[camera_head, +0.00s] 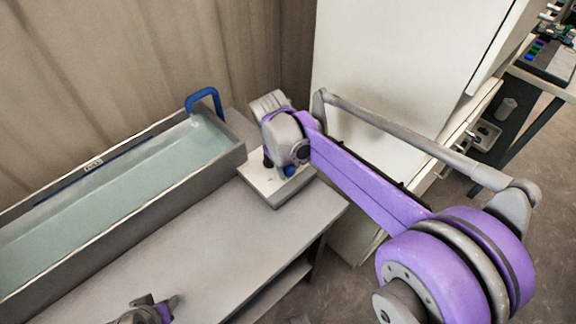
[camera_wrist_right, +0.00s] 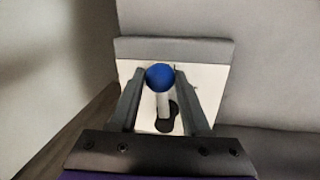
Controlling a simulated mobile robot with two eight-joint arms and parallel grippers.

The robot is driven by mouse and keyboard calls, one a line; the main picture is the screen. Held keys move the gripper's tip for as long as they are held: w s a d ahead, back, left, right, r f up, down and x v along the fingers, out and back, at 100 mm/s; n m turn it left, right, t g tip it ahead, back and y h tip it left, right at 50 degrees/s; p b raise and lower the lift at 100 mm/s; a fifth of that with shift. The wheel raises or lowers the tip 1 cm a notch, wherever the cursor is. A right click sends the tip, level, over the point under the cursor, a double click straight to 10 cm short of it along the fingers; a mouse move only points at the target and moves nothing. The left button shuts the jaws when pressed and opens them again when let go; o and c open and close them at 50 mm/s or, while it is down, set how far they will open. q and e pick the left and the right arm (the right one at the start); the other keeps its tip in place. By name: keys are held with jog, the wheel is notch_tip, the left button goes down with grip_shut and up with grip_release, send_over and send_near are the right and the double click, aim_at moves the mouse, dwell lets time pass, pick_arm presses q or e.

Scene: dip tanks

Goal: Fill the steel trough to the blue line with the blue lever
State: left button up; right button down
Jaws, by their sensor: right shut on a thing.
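The steel trough (camera_head: 225,165) lies along the left of the bench and holds pale greenish water (camera_head: 120,190). A blue line (camera_head: 66,184) runs along its inner back wall, and the water surface lies close below it. A blue spout (camera_head: 203,94) arches over the far end; a pale patch shows on the water beneath it. My right gripper (camera_wrist_right: 160,88) is shut on the blue lever, with its round blue knob (camera_wrist_right: 160,76) between the fingertips. The lever stands on a pale base plate (camera_head: 262,186). My left gripper (camera_head: 160,308) is partly cut off at the bottom edge; its jaws are unclear.
The grey bench (camera_head: 215,240) is clear in front of the trough. A white cabinet (camera_head: 390,60) stands just behind and right of the lever base. A curtain (camera_head: 110,60) hangs behind the trough. Another table (camera_head: 545,75) with small items is at far right.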

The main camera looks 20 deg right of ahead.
jog(key=shift+d, duration=0.15)
dwell(0.8)
pick_arm(q)
jog(key=shift+r+p, duration=0.35)
pick_arm(e)
jog(key=d+n, duration=0.1)
jog(key=w+n, duration=0.1)
jog(key=n, duration=0.1)
jog(key=shift+w+d+n+t, duration=0.1)
jog(key=shift+d+n+t, duration=0.2)
jog(key=shift+d+t, duration=0.1)
pick_arm(q)
jog(key=shift+w+r, duration=0.1)
jog(key=shift+r, duration=0.15)
pick_arm(e)
jog(key=shift+w+d+n+y, duration=0.2)
jog(key=shift+w+d+n, duration=0.2)
jog(key=shift+n, duration=0.45)
jog(key=shift+w+d+n+y, duration=0.2)
jog(key=shift+w+d+n, duration=0.15)
jog(key=shift+n, duration=0.5)
jog(key=shift+w, duration=0.1)
jog(key=shift+c, duration=1.9)
grip_release()
